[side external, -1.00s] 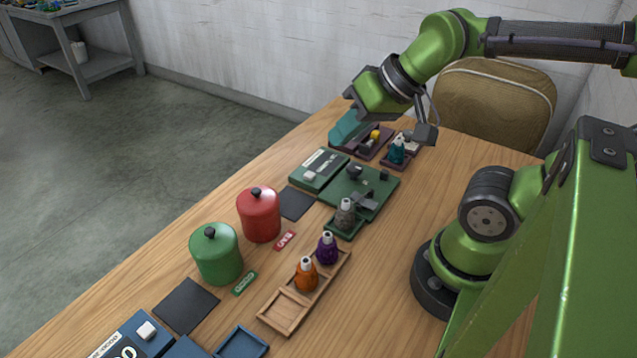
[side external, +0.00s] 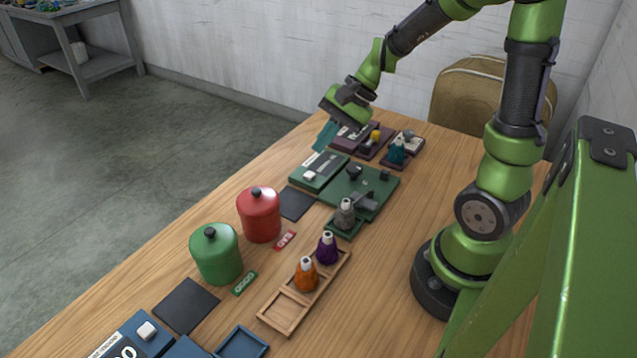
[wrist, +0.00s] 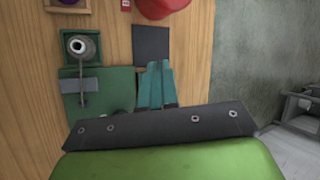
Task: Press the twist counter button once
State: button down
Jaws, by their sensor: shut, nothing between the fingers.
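A green counter box (side external: 324,163) with a pale label strip and a white button (side external: 310,175) lies at the table's far-left edge, beside the green board (side external: 375,187). A blue counter box (side external: 125,346) with large digits and a white button (side external: 146,330) is at the near left. The pictures do not tell which is the twist counter. My gripper (side external: 320,147) is shut and empty, its teal fingers pointing down above the far end of the green box, seemingly apart from it. In the wrist view the fingers (wrist: 156,68) hide the green box.
A grey skein (side external: 345,214) stands in a green tray by the board. Purple stations with a teal skein (side external: 397,150) lie behind. A red canister (side external: 259,215), a green canister (side external: 216,256) and a dark mat (side external: 296,203) are nearer. A wooden rack (side external: 282,312) holds orange and purple skeins.

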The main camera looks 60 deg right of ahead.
aim_at(314, 174)
jog(key=w+d+m+t, duration=0.2)
jog(key=w+d+m, duration=0.1)
jog(key=w+m, duration=0.1)
jog(key=shift+w+d+f+y, duration=0.3)
jog(key=shift+w+y, duration=0.1)
jog(key=shift+w, duration=0.1)
jog(key=shift+f, duration=4.4)
jog(key=shift+f, duration=0.1)
jog(key=shift+f, duration=0.3)
